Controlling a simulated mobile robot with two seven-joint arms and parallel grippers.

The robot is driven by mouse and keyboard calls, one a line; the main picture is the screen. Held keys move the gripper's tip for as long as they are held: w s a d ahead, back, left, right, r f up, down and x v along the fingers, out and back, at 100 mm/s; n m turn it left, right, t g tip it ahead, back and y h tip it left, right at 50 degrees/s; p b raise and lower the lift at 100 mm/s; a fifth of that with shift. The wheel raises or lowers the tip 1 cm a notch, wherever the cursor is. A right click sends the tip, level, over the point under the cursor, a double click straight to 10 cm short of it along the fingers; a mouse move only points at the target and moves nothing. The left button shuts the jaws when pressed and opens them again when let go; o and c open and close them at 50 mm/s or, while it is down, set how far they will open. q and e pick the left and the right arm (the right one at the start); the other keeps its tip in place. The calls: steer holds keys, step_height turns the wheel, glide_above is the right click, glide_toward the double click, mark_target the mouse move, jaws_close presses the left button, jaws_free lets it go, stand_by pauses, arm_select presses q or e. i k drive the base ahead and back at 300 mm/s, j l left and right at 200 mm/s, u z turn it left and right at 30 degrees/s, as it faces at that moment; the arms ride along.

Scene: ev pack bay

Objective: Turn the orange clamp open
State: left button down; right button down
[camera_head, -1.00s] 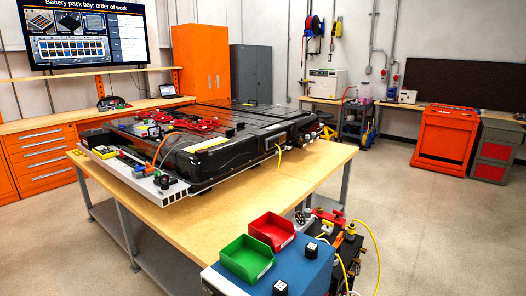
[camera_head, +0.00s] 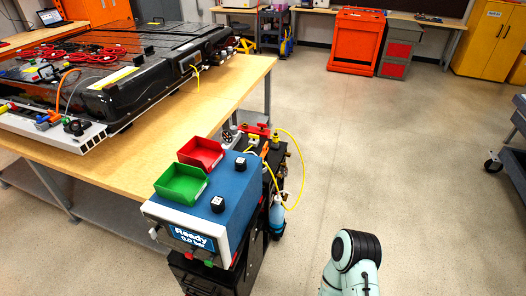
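A small orange part (camera_head: 265,153) shows on the black cart behind the blue unit, next to a yellow hose. It may be the orange clamp, but it is too small for me to tell its shape or whether it is open. The black cart (camera_head: 262,235) carries the blue unit (camera_head: 232,190), whose screen reads "Ready 0.0 bar". Part of one of my arms shows at the bottom edge, right of the cart and apart from it. Neither of my grippers is in view.
A green bin (camera_head: 182,190) and a red bin (camera_head: 201,153) sit on the blue unit. The wooden table (camera_head: 150,160) with the black battery pack (camera_head: 130,75) stands behind at left. A grey cart (camera_head: 515,145) is at the right edge. Floor (camera_head: 400,150) between is clear.

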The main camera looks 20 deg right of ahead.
mark_target(265, 149)
steer(key=i+l, duration=0.15)
steer(key=l, duration=0.2)
steer(key=i+l+u, duration=0.15)
steer(key=l, duration=0.2)
steer(key=i+l, duration=0.2)
steer(key=l, duration=0.15)
steer(key=i+l+u, duration=0.15)
steer(key=l, duration=0.2)
steer(key=i+l, duration=0.15)
steer(key=l, duration=0.2)
steer(key=i+l+u, duration=0.1)
steer(key=l, duration=0.3)
